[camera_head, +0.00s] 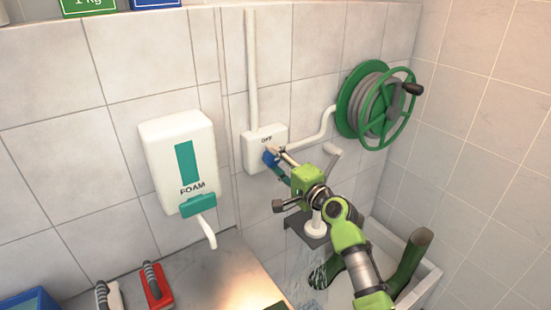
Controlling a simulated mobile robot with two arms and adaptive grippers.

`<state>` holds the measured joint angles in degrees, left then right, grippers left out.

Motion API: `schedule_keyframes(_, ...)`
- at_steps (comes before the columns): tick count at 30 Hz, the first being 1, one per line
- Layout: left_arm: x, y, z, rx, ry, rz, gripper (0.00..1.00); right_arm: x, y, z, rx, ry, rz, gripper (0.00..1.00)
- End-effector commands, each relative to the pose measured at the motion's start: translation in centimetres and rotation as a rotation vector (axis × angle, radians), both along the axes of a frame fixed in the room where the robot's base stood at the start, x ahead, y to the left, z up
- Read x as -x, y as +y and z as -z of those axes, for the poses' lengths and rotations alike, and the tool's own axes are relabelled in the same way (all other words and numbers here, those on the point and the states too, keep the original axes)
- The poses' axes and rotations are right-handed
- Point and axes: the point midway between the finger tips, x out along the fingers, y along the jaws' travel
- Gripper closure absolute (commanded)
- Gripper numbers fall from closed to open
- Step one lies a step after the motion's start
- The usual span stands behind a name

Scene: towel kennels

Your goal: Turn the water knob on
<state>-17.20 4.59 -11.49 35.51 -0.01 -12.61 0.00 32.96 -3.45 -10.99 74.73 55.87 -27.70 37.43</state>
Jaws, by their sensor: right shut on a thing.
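A white wall box (251,150) with the lettering "OFF" is fixed to the tiled wall in the middle. A blue knob (269,158) sits on its lower front. My right gripper (282,163) reaches up to the box from the lower right, its fingers shut on the blue knob and partly covering it. My left gripper is not in view.
A white foam dispenser (176,150) with a teal lever hangs left of the box. A green hose reel (361,108) is on the wall at the right. Two brushes, one red (157,287), lie on the counter below. A white basin (428,278) with green boots is lower right.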

Motion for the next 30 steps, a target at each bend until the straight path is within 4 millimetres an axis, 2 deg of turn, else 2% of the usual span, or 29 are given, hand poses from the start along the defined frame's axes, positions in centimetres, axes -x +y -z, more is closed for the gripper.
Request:
schedule_keyframes(21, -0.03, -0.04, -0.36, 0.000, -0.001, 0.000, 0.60, 0.01, 0.00, 0.10, -0.064, 0.044, 0.000, 0.84)
schedule_keyframes(22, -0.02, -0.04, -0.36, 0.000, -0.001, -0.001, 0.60, 0.01, 0.00, 0.10, -0.064, 0.044, 0.000, 0.58)
schedule_keyframes(23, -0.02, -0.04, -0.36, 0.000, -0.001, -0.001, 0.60, 0.01, 0.00, 0.10, -0.064, 0.044, 0.000, 0.50)
schedule_keyframes(24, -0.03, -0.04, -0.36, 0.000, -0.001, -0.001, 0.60, 0.01, 0.00, 0.10, -0.063, 0.044, 0.000, 0.46)
schedule_keyframes(30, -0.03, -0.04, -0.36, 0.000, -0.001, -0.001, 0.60, 0.00, 0.00, 0.06, -0.062, 0.043, 0.000, 0.46)
